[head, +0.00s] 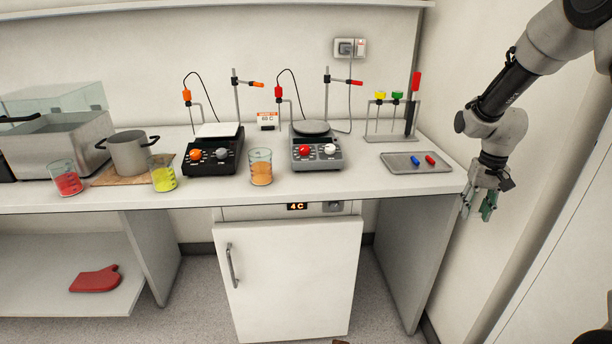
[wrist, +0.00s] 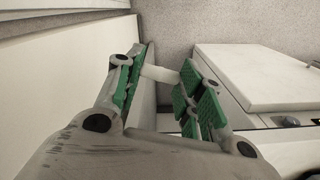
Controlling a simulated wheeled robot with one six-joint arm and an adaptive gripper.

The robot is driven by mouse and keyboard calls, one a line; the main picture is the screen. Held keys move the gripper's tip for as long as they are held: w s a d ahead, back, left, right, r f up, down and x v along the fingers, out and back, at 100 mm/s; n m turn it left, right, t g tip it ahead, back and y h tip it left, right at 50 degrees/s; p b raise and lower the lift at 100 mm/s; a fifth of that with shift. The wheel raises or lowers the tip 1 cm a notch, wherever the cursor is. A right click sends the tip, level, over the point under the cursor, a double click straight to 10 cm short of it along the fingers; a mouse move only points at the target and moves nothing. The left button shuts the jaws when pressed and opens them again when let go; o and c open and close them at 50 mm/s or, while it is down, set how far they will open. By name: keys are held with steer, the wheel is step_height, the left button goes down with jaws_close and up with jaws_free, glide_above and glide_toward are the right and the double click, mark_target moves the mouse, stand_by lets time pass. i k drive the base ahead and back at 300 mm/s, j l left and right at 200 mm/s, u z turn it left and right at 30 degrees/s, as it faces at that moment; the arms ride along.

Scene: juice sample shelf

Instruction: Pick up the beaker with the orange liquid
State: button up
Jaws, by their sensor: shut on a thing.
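The beaker with the orange liquid (head: 260,172) stands upright on the bench near the front edge, between the two hotplates. My gripper (head: 480,206) hangs at the far right, beyond the bench's right end and well away from that beaker. In the wrist view my gripper (wrist: 160,82) has its green pads on either side of a small white rod (wrist: 158,74) and is shut on it. The rod cannot be made out in the head view. The orange beaker does not show in the wrist view.
Beakers of red (head: 67,182) and yellow liquid (head: 163,178) stand left, by a pot (head: 130,155). A black hotplate (head: 212,155) and a grey hotplate (head: 317,152) flank the orange beaker. A tray (head: 398,167) with blue and red pieces lies at the bench's right end.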

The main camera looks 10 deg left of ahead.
mark_target(264, 178)
steer(key=k+u, duration=0.1)
steer(key=u, duration=0.25)
steer(key=k+u, duration=0.1)
steer(key=u, duration=0.25)
steer(key=k+u, duration=0.1)
steer(key=u, duration=0.25)
